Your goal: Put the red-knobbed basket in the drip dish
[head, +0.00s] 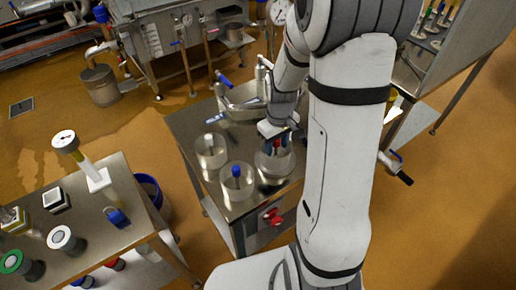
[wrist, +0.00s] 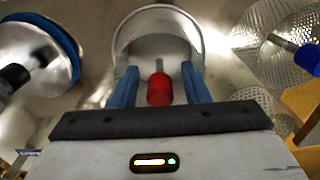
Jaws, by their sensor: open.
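The red knob (wrist: 158,88) stands between the two blue fingers of my gripper (wrist: 158,85) in the wrist view, with a gap on either side. My gripper (head: 277,140) is open, low over the red-knobbed basket (head: 275,166) on the steel table in the head view. The fingers and arm partly hide the knob there. A round pale vessel (wrist: 160,22) shows beyond the knob in the wrist view. I cannot make out the drip dish for certain.
A blue-knobbed basket (head: 236,186) and another pale basket (head: 211,153) stand close on the left. A perforated basket (wrist: 272,42) is at the right in the wrist view. Metal fittings (head: 240,98) stand at the table's back.

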